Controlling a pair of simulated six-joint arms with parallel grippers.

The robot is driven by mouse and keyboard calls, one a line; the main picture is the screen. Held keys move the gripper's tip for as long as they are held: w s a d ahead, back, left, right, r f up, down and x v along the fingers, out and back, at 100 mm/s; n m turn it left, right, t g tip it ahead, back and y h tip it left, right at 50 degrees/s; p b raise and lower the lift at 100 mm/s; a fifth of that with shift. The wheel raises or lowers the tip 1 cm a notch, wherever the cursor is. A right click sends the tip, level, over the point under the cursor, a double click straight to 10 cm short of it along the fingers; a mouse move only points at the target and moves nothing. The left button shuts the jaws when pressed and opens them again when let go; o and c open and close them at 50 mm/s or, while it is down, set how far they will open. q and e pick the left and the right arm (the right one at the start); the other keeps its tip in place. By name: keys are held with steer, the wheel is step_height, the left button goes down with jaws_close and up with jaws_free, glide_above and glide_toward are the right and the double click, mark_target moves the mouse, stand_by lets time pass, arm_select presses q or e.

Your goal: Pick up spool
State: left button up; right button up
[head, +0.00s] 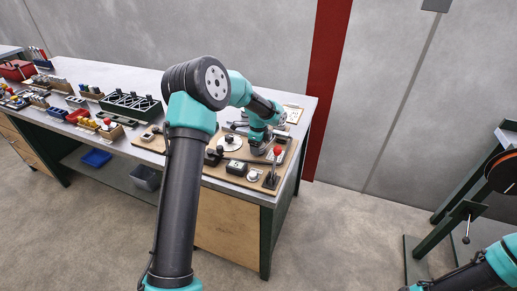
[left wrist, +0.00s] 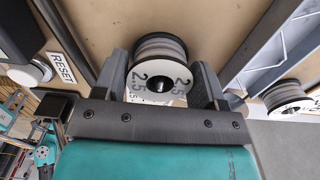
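A spool (left wrist: 158,72) with white flanges marked 2.5 and a dark centre hole shows in the left wrist view. It sits between the two fingers of my left gripper (left wrist: 158,84), with its sides at or very near both fingers. I cannot tell whether the fingers press on it. In the head view my left gripper (head: 258,146) is low over the board at the right end of the bench, and the spool there is hidden or too small to tell. A second, similar spool (left wrist: 286,98) lies to the right in the wrist view. My right gripper is out of view.
The wooden board (head: 212,171) holds a lever with a red knob (head: 277,150), a white disc (head: 230,142) and small boxes. A RESET label (left wrist: 63,68) is left of the gripper. A dark green rack (head: 131,104) and parts bins stand farther left. A grey bracket (left wrist: 268,45) is right of the spool.

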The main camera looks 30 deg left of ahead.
arm_select(q)
steer(key=c, duration=0.7)
step_height(320, 180, up, 10)
steer(key=shift+r, duration=0.1)
stand_by(0.3)
stand_by(0.4)
